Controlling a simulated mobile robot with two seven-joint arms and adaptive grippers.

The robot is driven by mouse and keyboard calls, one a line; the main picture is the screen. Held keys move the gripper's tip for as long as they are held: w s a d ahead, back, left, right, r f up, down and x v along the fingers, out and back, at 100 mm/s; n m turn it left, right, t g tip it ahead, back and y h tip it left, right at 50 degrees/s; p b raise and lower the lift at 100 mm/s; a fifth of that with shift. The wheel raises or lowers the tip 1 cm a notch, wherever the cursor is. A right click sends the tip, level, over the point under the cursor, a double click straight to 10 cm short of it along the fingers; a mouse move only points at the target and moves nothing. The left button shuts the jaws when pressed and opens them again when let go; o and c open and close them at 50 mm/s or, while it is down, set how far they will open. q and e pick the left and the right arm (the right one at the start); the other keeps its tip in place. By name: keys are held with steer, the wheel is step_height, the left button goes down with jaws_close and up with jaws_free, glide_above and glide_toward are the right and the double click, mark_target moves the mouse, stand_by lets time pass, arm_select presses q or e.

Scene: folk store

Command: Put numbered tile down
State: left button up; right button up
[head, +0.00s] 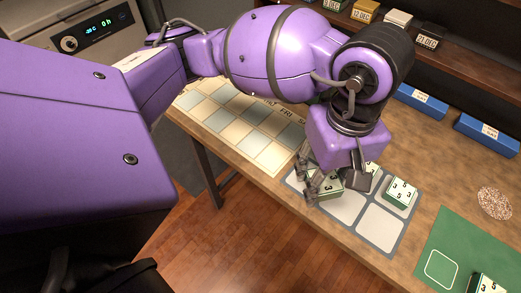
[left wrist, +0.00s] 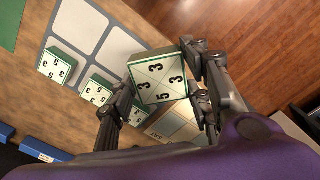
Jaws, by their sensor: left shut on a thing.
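My left gripper (head: 338,187) is shut on a numbered tile, a green-sided block with a pale top (head: 326,187). In the left wrist view the held tile (left wrist: 158,80) shows 3s and a 5 between the fingers (left wrist: 160,88). It is over the near-left part of a grey mat with white squares (head: 381,226); whether it touches the mat I cannot tell. One similar tile (head: 403,192) sits on the mat's back-right square. Another (head: 372,169) is partly hidden behind the gripper.
A weekday calendar board (head: 243,126) lies left of the mat. A green mat (head: 452,245) with a tile block (head: 487,284) lies at front right. A speckled disc (head: 494,203) and blue boxes (head: 420,102) (head: 487,133) are farther back. The mat's front squares are bare.

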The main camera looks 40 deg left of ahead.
arm_select(q)
steer(key=s+d+r+n, duration=0.2)
steer(key=s+d+n, duration=0.25)
steer(key=n, duration=0.25)
steer(key=shift+n, duration=0.4)
steer(key=w+a+f, duration=0.1)
steer(key=w, duration=0.1)
steer(key=w+a+f, duration=0.1)
steer(key=w+a, duration=0.1)
steer(key=w+a+f, duration=0.1)
steer(key=w+a, duration=0.1)
steer(key=shift+w+a+f, duration=0.2)
steer(key=shift+w+f, duration=0.15)
steer(key=w+a+f, duration=0.1)
steer(key=w+f, duration=0.1)
steer(key=f, duration=0.1)
steer(key=w+a+f, duration=0.1)
steer(key=shift+w+a+f, duration=0.1)
steer(key=shift+a+f, duration=0.25)
steer(key=shift+f, duration=0.05)
steer(key=shift+w+a+f, duration=0.2)
steer(key=shift+a+f, duration=0.05)
steer(key=shift+f, duration=0.1)
steer(key=shift+w+a+f, duration=0.1)
steer(key=shift+f, duration=0.8)
steer(key=shift+w+a+f, duration=0.1)
steer(key=shift+f, duration=0.75)
steer(key=shift+f, duration=0.1)
